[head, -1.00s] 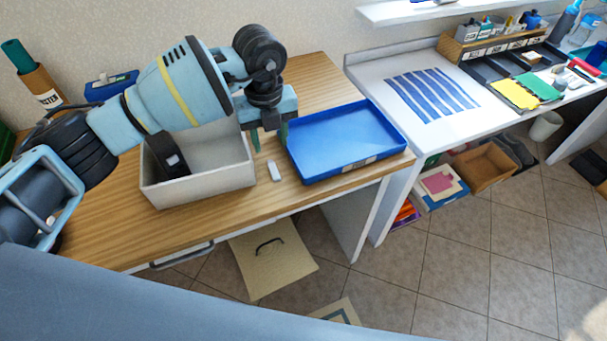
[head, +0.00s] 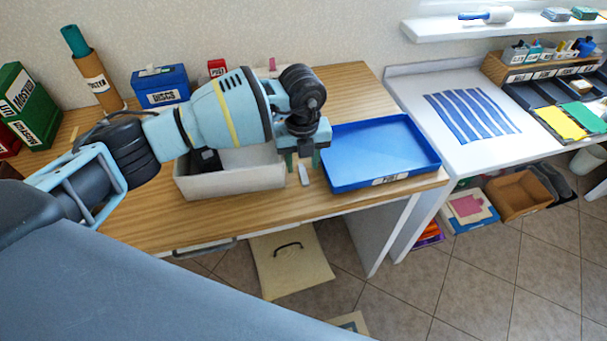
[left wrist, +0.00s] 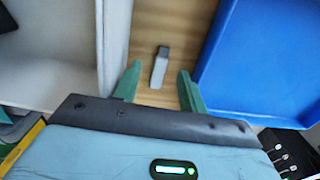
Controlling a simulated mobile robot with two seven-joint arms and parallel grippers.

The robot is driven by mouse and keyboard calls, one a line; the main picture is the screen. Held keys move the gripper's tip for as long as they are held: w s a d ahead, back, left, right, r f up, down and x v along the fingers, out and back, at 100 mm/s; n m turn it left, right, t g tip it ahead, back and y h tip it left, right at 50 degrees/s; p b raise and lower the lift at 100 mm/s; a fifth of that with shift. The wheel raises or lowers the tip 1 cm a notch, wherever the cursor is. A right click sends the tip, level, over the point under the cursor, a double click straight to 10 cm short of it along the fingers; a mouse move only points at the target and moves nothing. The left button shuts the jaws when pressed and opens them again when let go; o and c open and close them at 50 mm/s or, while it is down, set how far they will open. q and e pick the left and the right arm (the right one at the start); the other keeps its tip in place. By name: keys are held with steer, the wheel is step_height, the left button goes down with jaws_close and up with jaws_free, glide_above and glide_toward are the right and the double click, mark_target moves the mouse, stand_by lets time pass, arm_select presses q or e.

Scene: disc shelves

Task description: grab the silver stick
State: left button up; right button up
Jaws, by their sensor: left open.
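The silver stick (head: 304,175) lies on the wooden table between a white bin and a blue tray. In the left wrist view the stick (left wrist: 159,68) is a short light-grey piece with a darker end, lying between and beyond the two green fingertips. My left gripper (head: 303,162) points down just above and behind the stick in the head view. In the left wrist view the gripper (left wrist: 158,88) is open and empty, with one finger on each side of the stick's line. My right gripper is not in view.
The white bin (head: 230,183) stands close on the left, with a dark object inside. The blue tray (head: 385,150) is close on the right. The gap between them is narrow. The wooden table (head: 150,225) has bare room at its front left.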

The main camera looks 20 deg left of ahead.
arm_select(q)
steer(key=shift+f, duration=0.8)
jaws_close()
steer(key=shift+r, duration=0.15)
step_height(320, 180, up, 4)
steer(key=shift+f, duration=0.15)
steer(key=s+d, duration=0.2)
steer(key=s, duration=0.5)
steer(key=s+d+r+p, duration=0.1)
steer(key=s, duration=0.7)
steer(key=shift+s+d, duration=0.25)
steer(key=shift+d, duration=0.15)
